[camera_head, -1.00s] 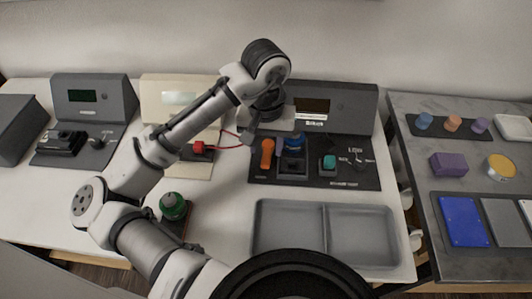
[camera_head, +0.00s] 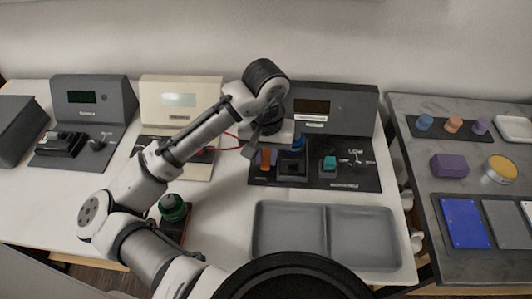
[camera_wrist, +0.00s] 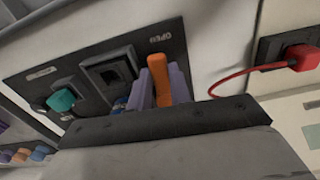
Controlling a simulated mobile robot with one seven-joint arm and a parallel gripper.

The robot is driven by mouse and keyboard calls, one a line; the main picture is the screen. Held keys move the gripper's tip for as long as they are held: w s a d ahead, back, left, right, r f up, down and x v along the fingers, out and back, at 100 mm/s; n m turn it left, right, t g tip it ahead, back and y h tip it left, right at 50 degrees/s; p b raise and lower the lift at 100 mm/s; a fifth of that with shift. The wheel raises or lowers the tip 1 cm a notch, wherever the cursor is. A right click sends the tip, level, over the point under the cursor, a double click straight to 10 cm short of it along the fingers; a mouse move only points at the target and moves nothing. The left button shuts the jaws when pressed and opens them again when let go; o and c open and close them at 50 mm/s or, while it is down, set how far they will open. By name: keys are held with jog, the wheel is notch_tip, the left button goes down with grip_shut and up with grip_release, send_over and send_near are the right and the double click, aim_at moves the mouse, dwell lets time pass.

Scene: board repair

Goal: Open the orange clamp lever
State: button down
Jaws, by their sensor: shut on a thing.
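The orange clamp lever (camera_head: 266,157) stands at the left end of the dark fixture panel in front of the right-hand grey console. In the wrist view the orange lever (camera_wrist: 160,78) rises between the two purple-grey fingers of my gripper (camera_wrist: 162,92), beside the printed word OPEN. My gripper (camera_head: 258,152) is shut on the lever, one finger on each side. The lower part of the lever is hidden by the gripper body in the wrist view. A black square socket (camera_wrist: 108,73) sits beside the lever.
A teal button (camera_head: 329,162) and a LOW-marked dial are right of the socket. A red connector (camera_wrist: 301,57) with a red cable lies near my gripper. An empty grey two-part tray (camera_head: 290,232) is in front. A green button (camera_head: 173,207) stands at front left.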

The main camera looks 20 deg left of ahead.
aim_at(267, 160)
jog(key=shift+d+r+n+p, duration=0.15)
jog(key=shift+n+p, duration=0.15)
jog(key=shift+p, duration=0.3)
jog(key=c, duration=1.3)
grip_release()
notch_tip(267, 160, up, 14)
jog(key=shift+f+p, duration=0.2)
jog(key=shift+p, duration=0.4)
